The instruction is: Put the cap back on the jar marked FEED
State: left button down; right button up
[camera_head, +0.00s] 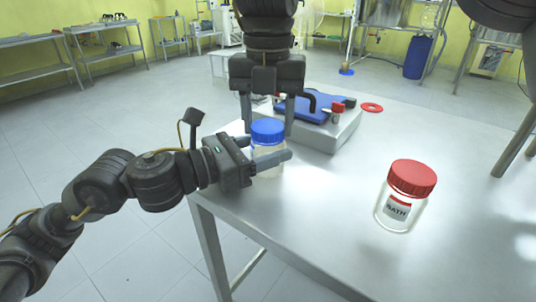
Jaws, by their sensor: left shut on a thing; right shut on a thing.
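A clear jar (268,149) stands near the table's left edge, with a blue cap (267,127) at its mouth. Whether the cap is seated or threaded cannot be told. No label shows on this jar; the fingers cover part of it. My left gripper (267,160) comes in from the left and is shut on the jar's body. My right gripper (268,131) reaches down from above, with its fingers on either side of the blue cap, shut on it. A second jar (394,218), with a red cap (412,178) and a label reading BATH, stands apart at the right.
Behind the grippers, a grey block (335,132) carries a blue pad (293,110) and small red and black parts. A red ring (371,107) lies beside it on the steel table (320,215). The table between the two jars is clear.

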jog(key=o, duration=1.1)
jog(key=shift+c, duration=0.2)
jog(key=shift+r, duration=2.3)
